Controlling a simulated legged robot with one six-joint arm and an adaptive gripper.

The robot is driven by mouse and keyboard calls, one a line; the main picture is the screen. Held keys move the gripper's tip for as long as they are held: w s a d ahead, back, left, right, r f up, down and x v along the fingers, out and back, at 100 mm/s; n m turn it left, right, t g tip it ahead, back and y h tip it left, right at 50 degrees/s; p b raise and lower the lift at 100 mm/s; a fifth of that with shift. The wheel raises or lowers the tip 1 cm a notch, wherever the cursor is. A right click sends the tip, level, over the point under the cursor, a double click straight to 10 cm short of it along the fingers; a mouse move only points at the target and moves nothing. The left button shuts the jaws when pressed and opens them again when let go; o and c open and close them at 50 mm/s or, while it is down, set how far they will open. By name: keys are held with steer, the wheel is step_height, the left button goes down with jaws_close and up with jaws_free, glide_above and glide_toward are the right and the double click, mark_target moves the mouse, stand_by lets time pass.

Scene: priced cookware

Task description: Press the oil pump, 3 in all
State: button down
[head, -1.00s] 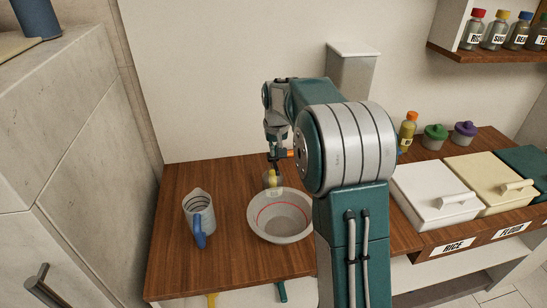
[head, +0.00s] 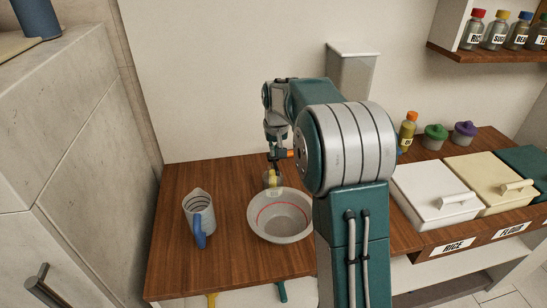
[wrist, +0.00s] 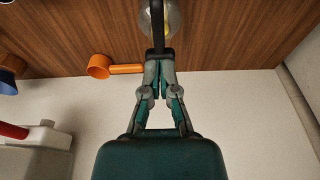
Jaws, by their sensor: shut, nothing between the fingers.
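The oil pump (head: 272,181) is a small clear bottle with yellow oil and a pale label, standing on the wooden counter behind the bowl. My gripper (head: 273,158) is shut and empty, pointing down directly over the bottle's top. In the wrist view, my closed fingertips (wrist: 160,54) are at a dark pump part, and part of the clear bottle (wrist: 174,20) shows beyond it. The fingers hide the pump head, so I cannot tell whether they touch it or how far it is pressed.
A grey bowl (head: 254,222) with a red line stands just in front of the bottle. A measuring jug (head: 198,214) with a blue handle is at the left. An orange scoop (wrist: 98,67) lies near the gripper. White bin (head: 428,190) and jars stand at the right.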

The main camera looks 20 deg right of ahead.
mark_target(275, 162)
steer(key=shift+f, duration=2.05)
steer(key=shift+r, duration=2.1)
steer(key=shift+f, duration=2.15)
steer(key=shift+r, duration=2.15)
